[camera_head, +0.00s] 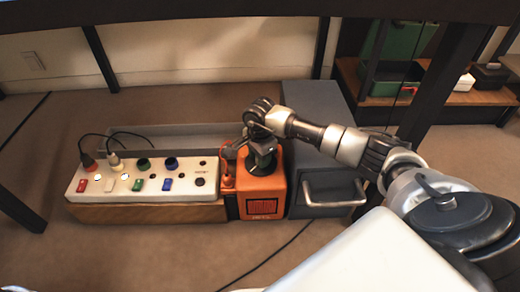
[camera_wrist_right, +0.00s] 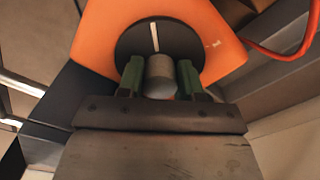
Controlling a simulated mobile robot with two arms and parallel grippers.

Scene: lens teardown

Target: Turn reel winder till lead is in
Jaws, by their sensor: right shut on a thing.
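The reel winder is an orange box (camera_head: 265,190) with a dark square grille on its front, standing between a white panel and a grey cabinet. In the right wrist view its orange top (camera_wrist_right: 222,35) carries a black disc (camera_wrist_right: 130,40) with a white line pointing away from me. A grey round knob (camera_wrist_right: 160,70) rises from the disc. My right gripper (camera_head: 261,150) reaches down from above and has its green-padded fingers (camera_wrist_right: 160,80) closed on the knob. An orange-red lead (camera_wrist_right: 287,54) curves out beside the winder. My left gripper is out of view.
A white panel (camera_head: 142,186) with coloured switches, sockets and two plugged-in leads sits on a wooden base to the left. A grey cabinet (camera_head: 310,125) with a handle stands close on the right. A dark cable crosses the floor in front.

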